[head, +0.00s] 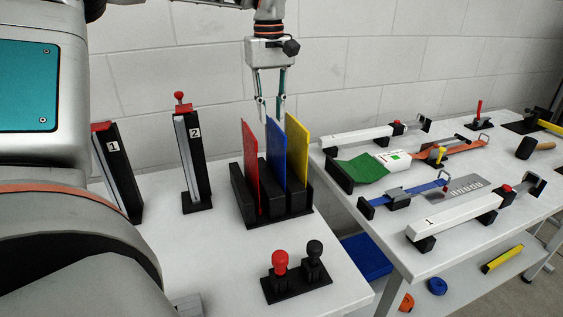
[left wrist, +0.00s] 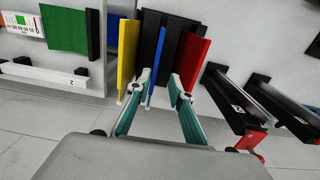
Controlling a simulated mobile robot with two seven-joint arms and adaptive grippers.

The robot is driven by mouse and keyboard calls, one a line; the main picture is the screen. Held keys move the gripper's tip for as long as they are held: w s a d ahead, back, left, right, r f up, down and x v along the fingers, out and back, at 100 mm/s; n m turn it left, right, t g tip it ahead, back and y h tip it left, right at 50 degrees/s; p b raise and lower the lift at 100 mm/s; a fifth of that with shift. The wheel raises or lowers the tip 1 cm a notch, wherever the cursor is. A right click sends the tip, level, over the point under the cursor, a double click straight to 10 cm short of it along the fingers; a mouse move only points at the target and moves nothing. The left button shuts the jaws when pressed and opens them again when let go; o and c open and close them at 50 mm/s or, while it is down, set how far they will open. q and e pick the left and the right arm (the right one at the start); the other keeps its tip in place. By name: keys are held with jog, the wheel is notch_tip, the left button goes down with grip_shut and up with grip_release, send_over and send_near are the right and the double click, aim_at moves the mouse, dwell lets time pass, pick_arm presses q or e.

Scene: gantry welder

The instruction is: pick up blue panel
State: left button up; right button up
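The blue panel (head: 276,153) stands upright in a black rack (head: 290,212), between a red panel (head: 250,165) and a yellow panel (head: 297,150). My left gripper (head: 271,108) hangs at the far side of the rack, near the panels' top edges. Its two fingers are apart and nothing is held. In the left wrist view, the blue panel (left wrist: 157,68) appears edge-on between the open fingertips (left wrist: 162,84). I cannot tell whether either finger touches it. My right gripper is not in view.
Black stands marked 1 (head: 119,175) and 2 (head: 192,160) are left of the rack. Red and black knobs (head: 297,278) stand in front. Another table (head: 440,262) with several clamps and tools is on the right. A block wall is behind.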

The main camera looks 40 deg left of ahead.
aim_at(275, 134)
pick_arm(q)
jog(key=f, duration=0.6)
jog(key=w+f, duration=0.1)
jog(key=f, duration=0.2)
jog(key=shift+f+b, duration=0.15)
jog(key=shift+b, duration=0.25)
grip_shut()
jog(key=shift+d, duration=0.1)
